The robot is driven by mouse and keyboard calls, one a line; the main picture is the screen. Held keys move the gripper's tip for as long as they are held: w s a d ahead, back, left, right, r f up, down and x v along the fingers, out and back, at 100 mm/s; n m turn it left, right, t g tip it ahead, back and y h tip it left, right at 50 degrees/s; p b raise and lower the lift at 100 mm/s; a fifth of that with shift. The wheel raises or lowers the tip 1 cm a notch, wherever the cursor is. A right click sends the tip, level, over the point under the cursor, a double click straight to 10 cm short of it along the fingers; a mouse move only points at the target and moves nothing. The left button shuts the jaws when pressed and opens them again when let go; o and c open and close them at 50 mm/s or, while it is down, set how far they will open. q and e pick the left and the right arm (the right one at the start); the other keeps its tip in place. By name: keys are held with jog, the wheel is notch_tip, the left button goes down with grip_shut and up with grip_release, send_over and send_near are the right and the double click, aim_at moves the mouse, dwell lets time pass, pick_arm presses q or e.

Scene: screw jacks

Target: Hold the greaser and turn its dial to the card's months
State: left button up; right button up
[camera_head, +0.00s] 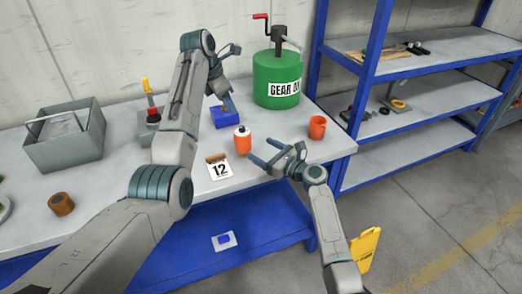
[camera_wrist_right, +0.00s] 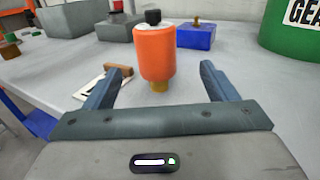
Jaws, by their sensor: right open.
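The greaser (camera_head: 242,141) is a small orange bottle with a white band and a dark top, upright on the workbench. In the right wrist view the greaser (camera_wrist_right: 155,54) has a brass-coloured lower end. The card (camera_head: 218,167) reads 12 and stands left of the greaser, nearer the front edge. My right gripper (camera_head: 263,151) is open and empty, its fingers pointing at the greaser from the right. In the right wrist view the greaser appears between the fingertips, apart from both. My left gripper (camera_head: 232,75) looks open and empty, above and behind the greaser, near a blue block.
The blue block (camera_head: 226,118) is behind the greaser and an orange cup (camera_head: 317,127) to its right. A green drum (camera_head: 276,82) with a crank stands at the back. A grey bin (camera_head: 64,139) is at left; blue shelving (camera_head: 378,60) rises at right.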

aim_at(239, 137)
jog(key=shift+a, duration=0.45)
jog(key=x, duration=1)
jog(key=shift+w+a+r, duration=0.1)
jog(key=c, duration=1.2)
jog(key=shift+c, duration=0.2)
